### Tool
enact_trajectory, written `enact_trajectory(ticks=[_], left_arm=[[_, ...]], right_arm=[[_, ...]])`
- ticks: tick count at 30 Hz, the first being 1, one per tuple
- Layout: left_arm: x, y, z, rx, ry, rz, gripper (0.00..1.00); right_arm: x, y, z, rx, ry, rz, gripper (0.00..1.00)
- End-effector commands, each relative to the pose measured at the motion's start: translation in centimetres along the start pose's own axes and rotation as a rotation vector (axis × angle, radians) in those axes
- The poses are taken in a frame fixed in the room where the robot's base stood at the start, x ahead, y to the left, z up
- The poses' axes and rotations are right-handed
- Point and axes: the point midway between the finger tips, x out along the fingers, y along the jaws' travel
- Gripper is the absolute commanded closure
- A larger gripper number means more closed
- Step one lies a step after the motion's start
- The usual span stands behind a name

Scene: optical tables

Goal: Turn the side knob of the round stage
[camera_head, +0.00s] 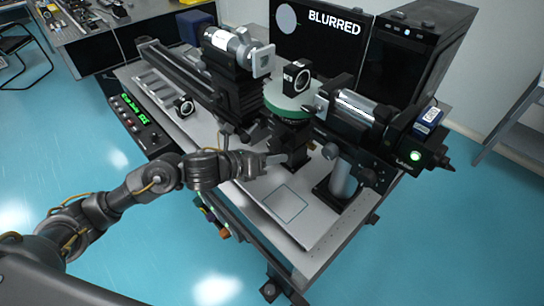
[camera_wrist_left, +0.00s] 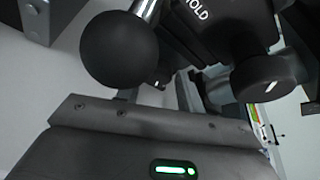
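The round stage (camera_head: 285,104) has a green rim and carries a black ring-shaped optic (camera_head: 297,77). It stands on a dark mount near the middle of the optical table. My left gripper (camera_head: 274,160) is low in front of the stage, its tip close to the dark parts under it. Whether it touches the side knob I cannot tell. The left wrist view shows a black ball-ended knob (camera_wrist_left: 119,49) and a dark round knob (camera_wrist_left: 264,79) beyond my gripper's body; which is the side knob is unclear. The finger gap is hidden. My right gripper is out of view.
A camera-like unit (camera_head: 355,108) on a post (camera_head: 343,178) stands right of the stage. A long black rail (camera_head: 180,72) is to the left. A monitor (camera_head: 318,38) and black computer case (camera_head: 412,52) stand behind. The white board's front (camera_head: 310,222) is clear.

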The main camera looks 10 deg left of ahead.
Motion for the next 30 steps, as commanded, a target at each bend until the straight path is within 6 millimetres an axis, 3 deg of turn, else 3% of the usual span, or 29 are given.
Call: enact_trajectory(ticks=[5,12,18,30], left_arm=[[-2.0,0.2,-0.1,0.004,0.000,0.002,0.62],[-6.9,0.2,-0.2,0.004,0.000,0.002,0.62],[-9.7,0.1,-0.1,0.003,0.000,0.002,0.62],[-10.7,0.0,0.0,0.001,0.000,0.000,0.62]], right_arm=[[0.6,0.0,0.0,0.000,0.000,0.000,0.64],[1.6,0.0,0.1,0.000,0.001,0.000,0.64],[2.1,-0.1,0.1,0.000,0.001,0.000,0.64],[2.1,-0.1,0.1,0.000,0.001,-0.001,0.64]])
